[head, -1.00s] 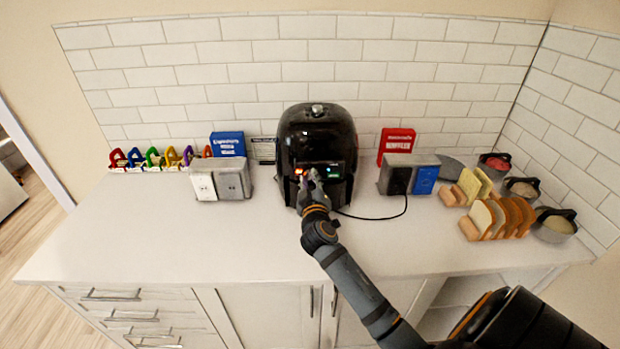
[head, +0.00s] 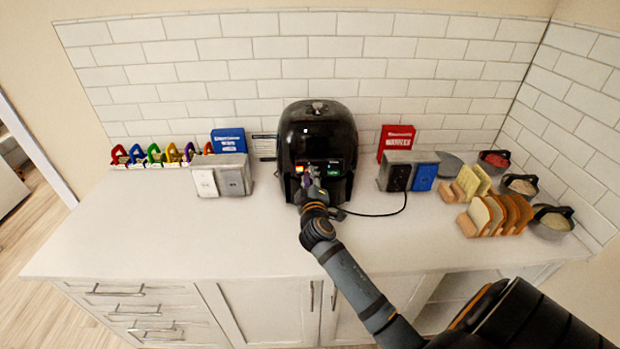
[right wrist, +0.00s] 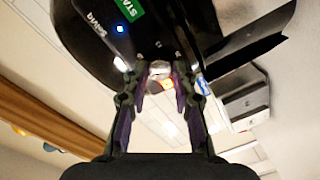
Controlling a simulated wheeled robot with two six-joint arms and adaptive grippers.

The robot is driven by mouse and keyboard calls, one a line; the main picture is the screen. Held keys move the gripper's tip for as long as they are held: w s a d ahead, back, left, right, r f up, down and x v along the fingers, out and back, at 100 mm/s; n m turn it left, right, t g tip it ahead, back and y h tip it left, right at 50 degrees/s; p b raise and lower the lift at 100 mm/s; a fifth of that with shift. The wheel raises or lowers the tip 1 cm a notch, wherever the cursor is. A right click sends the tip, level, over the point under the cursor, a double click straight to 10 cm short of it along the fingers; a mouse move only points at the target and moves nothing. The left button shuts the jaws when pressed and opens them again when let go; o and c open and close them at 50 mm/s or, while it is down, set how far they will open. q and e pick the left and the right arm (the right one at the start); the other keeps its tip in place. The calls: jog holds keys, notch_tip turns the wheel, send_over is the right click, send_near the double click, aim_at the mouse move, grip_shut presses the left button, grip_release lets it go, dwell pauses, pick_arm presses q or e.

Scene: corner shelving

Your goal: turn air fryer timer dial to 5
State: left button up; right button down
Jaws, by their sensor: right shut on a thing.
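The black air fryer (head: 316,128) stands on the counter against the tiled wall. Its front panel has an orange light on the left and a green label on the right. My right gripper (head: 312,180) is at the lower front of the panel. In the right wrist view, its two fingers (right wrist: 160,78) are on either side of a small silver timer dial (right wrist: 160,67) and shut on it. The dial's numbers and pointer cannot be read. In the head view the gripper hides the dial. My left gripper is not in view.
A black cable (head: 385,214) lies on the counter. The front left counter is clear.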

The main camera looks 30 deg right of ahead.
jog(key=c, duration=1.1)
grip_release()
jog(key=shift+s, duration=0.1)
jog(key=v, duration=1.2)
jog(key=shift+a, duration=0.1)
jog(key=shift+f, duration=0.1)
